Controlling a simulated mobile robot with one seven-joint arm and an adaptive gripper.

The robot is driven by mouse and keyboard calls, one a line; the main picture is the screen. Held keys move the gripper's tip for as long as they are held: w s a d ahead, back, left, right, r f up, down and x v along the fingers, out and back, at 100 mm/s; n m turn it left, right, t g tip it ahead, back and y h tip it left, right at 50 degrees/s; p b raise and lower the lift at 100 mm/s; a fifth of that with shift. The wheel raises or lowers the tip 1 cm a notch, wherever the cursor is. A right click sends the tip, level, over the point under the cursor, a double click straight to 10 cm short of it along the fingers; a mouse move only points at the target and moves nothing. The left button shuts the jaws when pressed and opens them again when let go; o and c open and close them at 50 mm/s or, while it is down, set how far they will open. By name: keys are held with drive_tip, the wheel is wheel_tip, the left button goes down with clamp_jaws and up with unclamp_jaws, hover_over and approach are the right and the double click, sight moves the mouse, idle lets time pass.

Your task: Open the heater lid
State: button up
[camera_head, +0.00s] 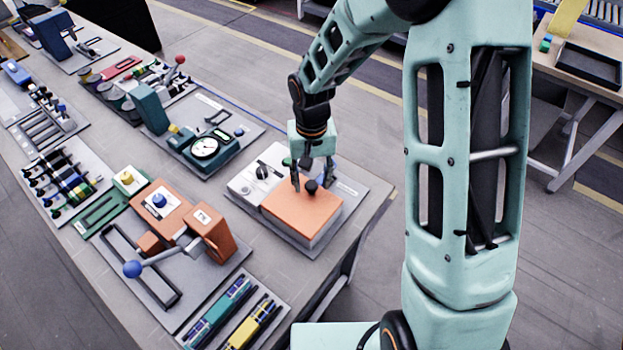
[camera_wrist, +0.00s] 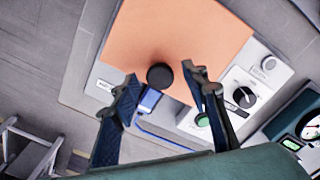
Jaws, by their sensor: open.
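The heater has an orange lid (camera_head: 300,210) lying flat and shut on its white body (camera_head: 318,240), near the table's far right edge. A round black knob (camera_head: 311,187) stands on the lid, close to the edge below my arm. My gripper (camera_head: 312,182) is open above the lid, with its fingers pointing down near the knob. In the wrist view the lid (camera_wrist: 185,40) fills the upper middle. The knob (camera_wrist: 160,76) shows between and just beyond the two fingertips (camera_wrist: 161,78). I cannot tell whether a finger touches it.
The heater's control panel (camera_wrist: 240,95) has a black dial and a green button. A green gauge device (camera_head: 205,148) stands behind left. An orange press with a blue-knobbed lever (camera_head: 133,268) is front left. Screwdriver trays (camera_head: 235,315) lie in front. Floor is clear beyond the table edge.

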drive_tip(key=shift+f, duration=0.1)
clamp_jaws()
idle(0.3)
